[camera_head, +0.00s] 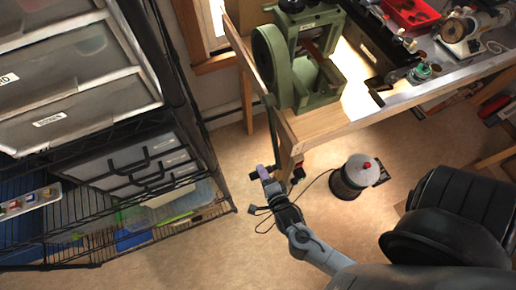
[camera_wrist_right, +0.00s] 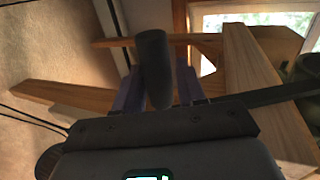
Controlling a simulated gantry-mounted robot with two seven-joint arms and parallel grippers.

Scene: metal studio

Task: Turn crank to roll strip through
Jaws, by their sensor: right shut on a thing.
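The green rolling mill (camera_head: 322,92) stands at the left end of the workbench in the head view, with a round green wheel (camera_head: 268,55) on its left side. A dark crank arm (camera_head: 273,135) hangs down from it past the bench edge. My right gripper (camera_head: 268,176) is at the low end of the crank. In the right wrist view, the dark cylindrical crank handle (camera_wrist_right: 153,65) stands between its purple fingers, which are shut on it. The crank arm (camera_wrist_right: 275,95) runs off to the right there. I cannot make out the strip clearly. My left gripper is not in view.
A wire shelf rack (camera_head: 190,110) with drawers stands to the left. A black chair (camera_head: 455,215) is at the lower right. A round canister (camera_head: 348,180) with a red knob stands on the floor. The bench's wooden front edge (camera_head: 350,125) lies above my right gripper.

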